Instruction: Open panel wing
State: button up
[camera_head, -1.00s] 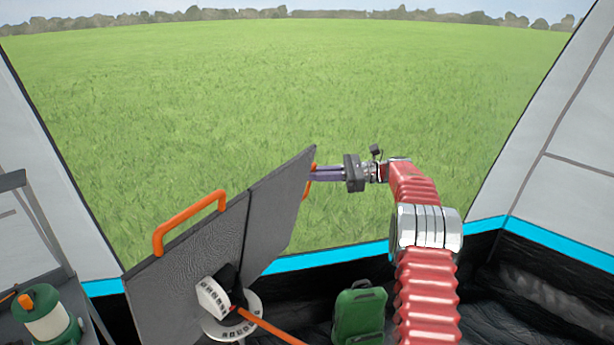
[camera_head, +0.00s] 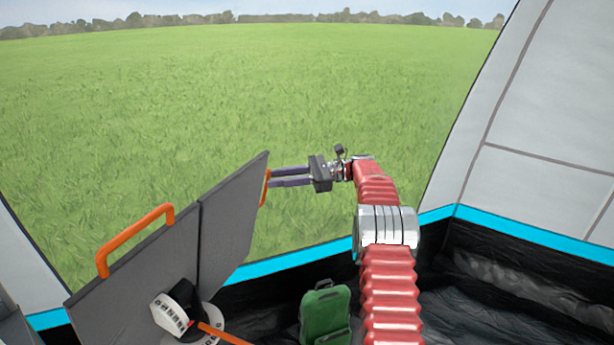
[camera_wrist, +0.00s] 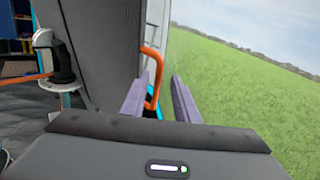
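The grey panel (camera_head: 125,285) stands at the lower left of the head view. Its far wing (camera_head: 228,215) meets it at an upright seam and looks roughly in line with it, slightly angled. An orange handle (camera_head: 265,187) is on the wing's outer edge. My gripper (camera_head: 271,178) is open beside this handle, with its two purple fingers apart. In the wrist view the handle (camera_wrist: 155,65) shows between the finger ends, nearer the left finger. Whether it touches a finger I cannot tell. The wing face (camera_wrist: 100,50) is left of the fingers.
A second orange handle (camera_head: 135,238) is on the near panel. A white dial-like device (camera_head: 172,315) with an orange lever (camera_head: 222,334) sits before the panel. A green canister (camera_head: 325,315) stands on the floor. The tent wall (camera_head: 540,120) is at right; grass lies beyond.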

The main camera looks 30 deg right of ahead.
jog(key=v, duration=0.9)
jog(key=shift+s+d, duration=0.15)
jog(key=shift+d, duration=0.2)
